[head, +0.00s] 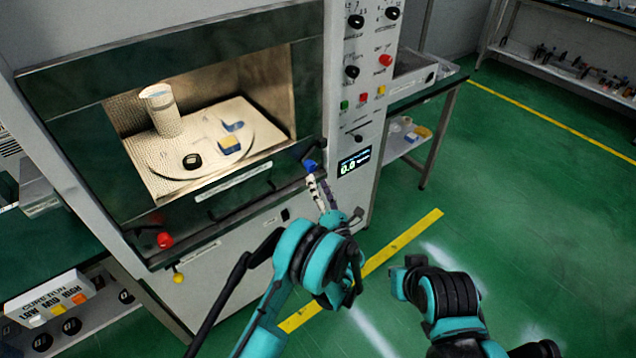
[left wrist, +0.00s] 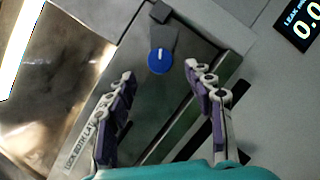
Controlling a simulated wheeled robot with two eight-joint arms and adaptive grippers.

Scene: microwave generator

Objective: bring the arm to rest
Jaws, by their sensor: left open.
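My left gripper (head: 322,192) is in front of the microwave generator, near the lower right corner of its chamber opening. In the left wrist view my left gripper (left wrist: 165,90) has its two purple-padded fingers spread wide with nothing between them. A blue knob (left wrist: 159,61) sits past the fingertips, between them in the picture; in the head view the blue knob (head: 310,166) is just above the fingertips. I cannot tell whether they touch. Part of my right arm (head: 445,298) shows at the lower right; its gripper is not visible.
A red knob (head: 165,240) is at the chamber's lower left. A control panel (head: 362,60) stands right. Green floor is clear at right.

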